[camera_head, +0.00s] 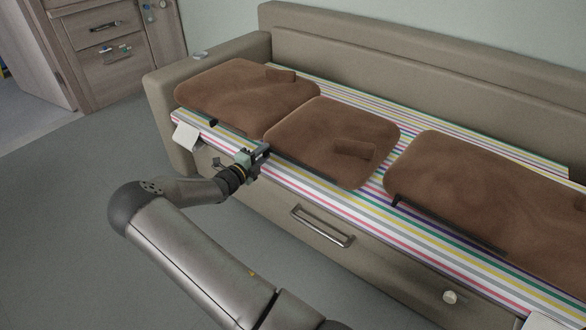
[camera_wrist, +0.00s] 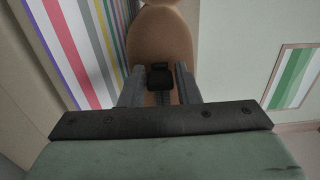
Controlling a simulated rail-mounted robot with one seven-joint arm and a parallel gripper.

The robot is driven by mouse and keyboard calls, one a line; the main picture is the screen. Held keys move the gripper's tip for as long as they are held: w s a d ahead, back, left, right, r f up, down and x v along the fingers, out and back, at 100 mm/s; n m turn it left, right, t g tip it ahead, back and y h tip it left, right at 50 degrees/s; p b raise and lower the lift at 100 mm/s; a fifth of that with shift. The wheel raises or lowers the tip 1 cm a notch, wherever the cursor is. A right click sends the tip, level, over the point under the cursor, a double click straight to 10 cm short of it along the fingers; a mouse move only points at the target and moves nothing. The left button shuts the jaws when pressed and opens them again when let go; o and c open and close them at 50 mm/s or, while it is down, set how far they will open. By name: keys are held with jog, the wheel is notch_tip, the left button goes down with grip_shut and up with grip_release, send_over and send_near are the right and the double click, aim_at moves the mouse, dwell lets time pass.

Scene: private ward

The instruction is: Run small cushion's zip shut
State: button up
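Three brown cushions lie in a row on the striped sofa sheet. The middle one (camera_head: 318,130) looks the smallest and has a dark strip, apparently its zip (camera_head: 305,172), along its front edge. My gripper (camera_head: 264,150) is at the front left corner of this middle cushion, at the left end of that strip. In the wrist view a small black tab (camera_wrist: 160,78) sits between my two fingers (camera_wrist: 160,88), with the brown cushion (camera_wrist: 160,38) behind it. The fingers stand apart with the tab close to both. I cannot tell whether they press on it.
The left cushion (camera_head: 235,88) and the large right cushion (camera_head: 480,190) flank the middle one, both with dark pieces at their front edges. The sofa front has a drawer handle (camera_head: 322,226) and a pale knob (camera_head: 450,297). A white tag (camera_head: 186,137) hangs at the left. Open floor lies in front.

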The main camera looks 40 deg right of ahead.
jog(key=shift+o, duration=1)
